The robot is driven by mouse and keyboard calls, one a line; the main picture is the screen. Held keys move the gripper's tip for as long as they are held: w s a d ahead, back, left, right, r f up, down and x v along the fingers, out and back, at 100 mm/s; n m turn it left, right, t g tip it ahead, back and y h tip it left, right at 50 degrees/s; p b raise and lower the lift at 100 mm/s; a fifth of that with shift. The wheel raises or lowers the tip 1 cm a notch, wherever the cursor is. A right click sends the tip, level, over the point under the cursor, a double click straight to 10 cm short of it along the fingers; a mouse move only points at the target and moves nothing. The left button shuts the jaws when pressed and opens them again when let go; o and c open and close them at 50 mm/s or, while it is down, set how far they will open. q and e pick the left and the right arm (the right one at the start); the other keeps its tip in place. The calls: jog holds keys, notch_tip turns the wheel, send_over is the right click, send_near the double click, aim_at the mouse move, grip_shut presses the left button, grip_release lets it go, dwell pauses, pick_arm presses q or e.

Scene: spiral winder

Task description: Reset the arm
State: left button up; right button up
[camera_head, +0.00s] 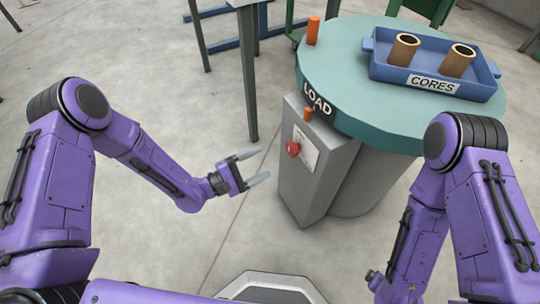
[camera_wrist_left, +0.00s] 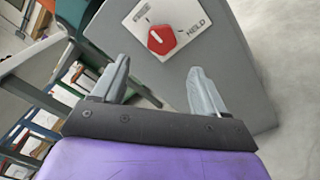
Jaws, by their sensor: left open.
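My left gripper (camera_head: 254,167) is open and empty in the head view, held in the air to the left of a grey control box (camera_head: 308,165). Its two pale fingers also show spread apart in the left wrist view (camera_wrist_left: 160,88), with the box face beyond them. A red knob (camera_head: 292,149) sits on a white plate on the box; it also shows in the left wrist view (camera_wrist_left: 161,40), next to the word HOLD. The fingers are apart from the knob. My right arm is at the right of the head view, and its gripper is not visible.
A round teal table (camera_head: 345,60) marked LOAD stands at the upper right. It bears a blue tray (camera_head: 388,73) labelled CORES with two brown tubes and an orange peg (camera_head: 313,31). A dark table leg (camera_head: 248,90) stands behind my left gripper.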

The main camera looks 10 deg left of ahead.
pick_arm(q)
jog(key=shift+s+a, duration=0.1)
dwell(0.5)
jog(key=s+a+f+m+g+y, duration=0.1)
jog(key=s+a+f+m+y, duration=0.2)
jog(key=s+a+f+y, duration=0.25)
jog(key=s+a+f+m+g+y, duration=0.1)
jog(key=s+a+f+m+y, duration=0.25)
jog(key=f+y, duration=0.35)
jog(key=s+a+f+m+g+y, duration=0.1)
jog(key=s+a+g+y, duration=0.2)
jog(key=s+a, duration=0.45)
jog(key=s+a+f+m+g+y, duration=0.1)
jog(key=s+a+f+g+y, duration=0.3)
jog(key=s, duration=0.6)
notch_tip(320, 180, up, 24)
jog(key=t+h+p, duration=0.1)
jog(key=p, duration=2)
jog(key=shift+w+a+f+n+t, duration=0.25)
jog(key=shift+w+a+n+t, duration=0.1)
jog(key=shift+w+a, duration=0.1)
